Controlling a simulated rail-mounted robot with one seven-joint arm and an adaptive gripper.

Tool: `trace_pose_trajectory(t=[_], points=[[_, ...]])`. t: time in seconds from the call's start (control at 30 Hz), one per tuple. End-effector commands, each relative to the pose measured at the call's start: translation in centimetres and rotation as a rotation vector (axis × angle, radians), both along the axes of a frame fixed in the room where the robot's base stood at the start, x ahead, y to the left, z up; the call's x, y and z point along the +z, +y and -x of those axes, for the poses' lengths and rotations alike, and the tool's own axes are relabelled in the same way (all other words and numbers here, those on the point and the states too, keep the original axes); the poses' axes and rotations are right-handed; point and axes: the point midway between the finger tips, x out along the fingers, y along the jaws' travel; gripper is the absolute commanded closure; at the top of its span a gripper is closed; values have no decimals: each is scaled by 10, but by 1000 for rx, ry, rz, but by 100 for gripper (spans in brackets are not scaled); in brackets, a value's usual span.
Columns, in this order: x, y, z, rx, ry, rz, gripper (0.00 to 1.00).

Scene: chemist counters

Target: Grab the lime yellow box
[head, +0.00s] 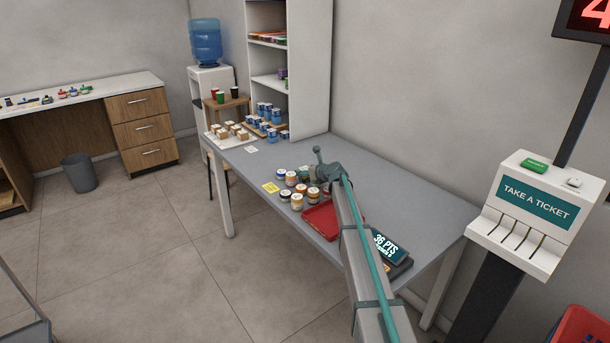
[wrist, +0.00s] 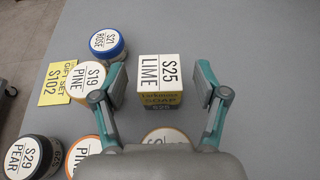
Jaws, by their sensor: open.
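The lime box (wrist: 159,101) is a small box with a white top reading "S25 LIME" and a yellow front with "SOAP" on it. It sits in the upper middle of the wrist view. My gripper (wrist: 161,83) is open, with one teal-and-grey finger on each side of the box and a gap on both sides. How far the fingertips are above the table is hard to tell. In the head view my gripper (head: 322,172) is over the grey table, and I cannot make out the lime box there.
Jars crowd the left: S21 Rose (wrist: 108,44), S19 Pine (wrist: 90,80) and S29 Pear (wrist: 32,157). A yellow gift-set card (wrist: 60,84) lies beside them. A red tray (head: 318,222) and a points display (head: 388,246) are nearer. Table right of the box is clear.

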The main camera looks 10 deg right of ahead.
Motion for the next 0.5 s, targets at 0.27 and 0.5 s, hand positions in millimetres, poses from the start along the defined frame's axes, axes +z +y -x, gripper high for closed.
trace_pose_trajectory(t=[0.27,0.5], points=[[0,0,0,0,0,0,42],[0,0,0,0,0,0,82]])
